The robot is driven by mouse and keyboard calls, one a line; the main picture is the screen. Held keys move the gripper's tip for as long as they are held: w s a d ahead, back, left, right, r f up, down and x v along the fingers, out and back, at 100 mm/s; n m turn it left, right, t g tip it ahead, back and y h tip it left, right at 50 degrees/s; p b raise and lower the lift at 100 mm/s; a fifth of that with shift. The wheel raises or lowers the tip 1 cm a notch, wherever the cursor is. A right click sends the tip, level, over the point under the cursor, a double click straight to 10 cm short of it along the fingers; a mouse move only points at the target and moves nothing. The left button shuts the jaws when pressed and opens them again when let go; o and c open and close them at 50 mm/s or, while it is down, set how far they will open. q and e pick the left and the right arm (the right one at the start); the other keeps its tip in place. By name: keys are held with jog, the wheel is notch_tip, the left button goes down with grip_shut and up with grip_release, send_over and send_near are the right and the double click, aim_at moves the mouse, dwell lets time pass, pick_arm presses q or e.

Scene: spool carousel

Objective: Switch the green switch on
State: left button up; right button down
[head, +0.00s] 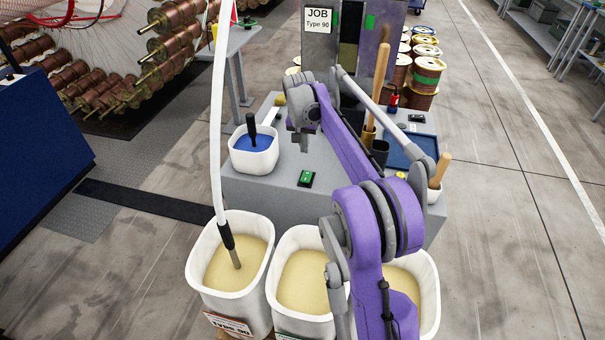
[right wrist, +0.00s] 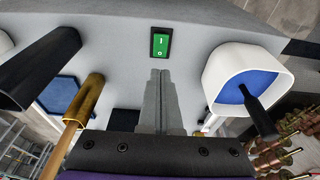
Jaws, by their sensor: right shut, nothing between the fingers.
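The green switch (head: 306,179) is a small rocker in a black frame on the top of the grey workbench (head: 255,192), near its front edge. It also shows in the right wrist view (right wrist: 160,44), with white marks on its green face. I cannot tell which side of the rocker is pressed. My right gripper (head: 300,147) is above the bench, behind the switch in the head view. In the right wrist view its fingers (right wrist: 160,76) are shut and empty, pointing at the switch, with no contact visible. My left gripper is not in view.
A white tub of blue material (head: 254,158) with a black-handled tool stands left of the switch. White bins of pale granules (head: 230,262) stand in front of the bench.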

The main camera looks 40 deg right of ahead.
send_near(305, 180)
jog(key=x, duration=0.5)
jog(key=shift+w+d+f, duration=0.1)
jog(key=shift+w+d, duration=0.2)
jog(key=shift+d, duration=0.1)
jog(key=shift+s+a+f, duration=0.1)
jog(key=shift+f, duration=0.6)
jog(key=shift+f, duration=0.1)
jog(key=shift+s+a+f+h+b, duration=0.1)
jog(key=shift+f+h+b, duration=0.2)
jog(key=shift+f+b, duration=0.2)
jog(key=shift+t, duration=0.3)
jog(key=shift+s+r, duration=0.15)
jog(key=shift+r, duration=0.85)
